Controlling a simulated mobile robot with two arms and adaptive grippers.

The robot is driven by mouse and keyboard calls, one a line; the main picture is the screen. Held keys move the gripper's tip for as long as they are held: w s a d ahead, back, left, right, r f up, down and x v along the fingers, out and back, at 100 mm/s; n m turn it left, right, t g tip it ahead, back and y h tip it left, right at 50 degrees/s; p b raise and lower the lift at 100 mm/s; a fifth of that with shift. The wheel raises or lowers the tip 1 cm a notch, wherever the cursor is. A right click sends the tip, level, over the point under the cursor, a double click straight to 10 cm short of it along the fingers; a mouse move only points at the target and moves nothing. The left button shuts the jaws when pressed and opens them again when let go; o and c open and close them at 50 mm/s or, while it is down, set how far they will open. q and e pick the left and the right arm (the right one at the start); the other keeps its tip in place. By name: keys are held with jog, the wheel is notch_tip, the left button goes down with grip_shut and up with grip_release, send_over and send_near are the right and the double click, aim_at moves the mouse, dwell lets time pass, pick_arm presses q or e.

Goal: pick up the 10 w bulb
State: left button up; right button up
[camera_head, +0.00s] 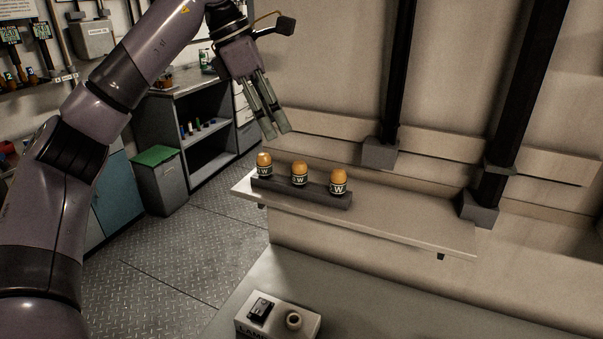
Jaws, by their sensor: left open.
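Three orange bulbs stand upright in a row in a dark holder (325,199) on a pale shelf. They are the left bulb (264,162), the middle bulb (299,172) and the right bulb (338,180). Each has a dark and white label where a "W" shows; the numbers are too small to read, so I cannot tell which is the 10 w bulb. My left gripper (276,134) is open and empty, pointing down, above and slightly behind the left bulb in the picture. My right gripper is not in view.
The shelf (410,225) is bare right of the holder. Dark posts (516,90) rise behind it along the wall. Below stands a white box (278,318) with a lamp label and a socket.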

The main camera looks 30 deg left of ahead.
aim_at(298, 161)
pick_arm(q)
jog(key=x, duration=0.6)
jog(key=shift+w+d+f+p, duration=0.1)
jog(key=shift+w+d+p, duration=0.15)
jog(key=shift+p, duration=0.15)
jog(key=shift+d+f, duration=0.1)
jog(key=shift+f, duration=0.15)
jog(key=shift+w+f+p, duration=0.15)
jog(key=shift+f+p, duration=0.25)
jog(key=shift+f, duration=0.15)
jog(key=p+x, duration=0.1)
jog(key=x, duration=0.2)
jog(key=shift+w+f, duration=0.15)
jog(key=shift+f, duration=0.2)
jog(key=shift+w+d+f, duration=0.1)
jog(key=shift+f, duration=0.2)
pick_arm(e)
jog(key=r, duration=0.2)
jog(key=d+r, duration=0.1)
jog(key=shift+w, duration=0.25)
pick_arm(q)
jog(key=c, duration=1.1)
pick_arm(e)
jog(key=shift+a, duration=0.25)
